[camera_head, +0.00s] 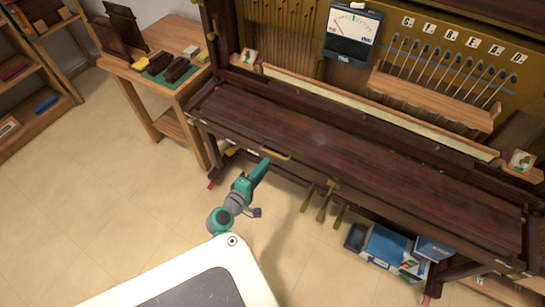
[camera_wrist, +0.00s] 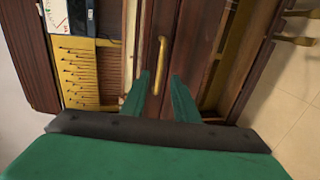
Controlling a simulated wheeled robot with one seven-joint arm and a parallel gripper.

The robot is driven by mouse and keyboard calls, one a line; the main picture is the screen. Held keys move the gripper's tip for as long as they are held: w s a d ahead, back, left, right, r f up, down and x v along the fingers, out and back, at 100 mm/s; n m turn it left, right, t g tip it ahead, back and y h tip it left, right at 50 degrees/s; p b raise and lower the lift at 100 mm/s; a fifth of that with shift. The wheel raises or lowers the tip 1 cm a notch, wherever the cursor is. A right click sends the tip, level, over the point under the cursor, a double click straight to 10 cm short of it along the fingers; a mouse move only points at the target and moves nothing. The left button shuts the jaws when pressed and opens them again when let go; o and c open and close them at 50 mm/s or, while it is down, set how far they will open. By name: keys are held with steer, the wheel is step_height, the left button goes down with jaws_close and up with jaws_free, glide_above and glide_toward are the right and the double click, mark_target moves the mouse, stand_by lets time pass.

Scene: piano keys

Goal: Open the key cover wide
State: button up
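The key cover (camera_head: 370,165) is a long dark reddish-brown board on the piano and lies flat and shut over the keys. A brass handle (camera_head: 277,154) sits near the cover's front edge, left of its middle. My gripper (camera_head: 263,163) is in front of the piano, close to the handle. In the wrist view my gripper (camera_wrist: 160,76) is open, with a green finger on each side of the lower end of the brass handle (camera_wrist: 160,58). I cannot tell whether the fingers touch it. The keys are hidden.
A gauge (camera_head: 352,32) and a row of tools (camera_head: 440,75) stand above the cover. Brass pedals (camera_head: 325,203) and blue boxes (camera_head: 385,245) are below the piano. A wooden side table (camera_head: 150,85) stands at left. The floor (camera_head: 100,215) in front is clear.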

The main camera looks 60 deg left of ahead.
steer(key=x, duration=0.7)
steer(key=shift+w+a, duration=0.1)
jaws_close()
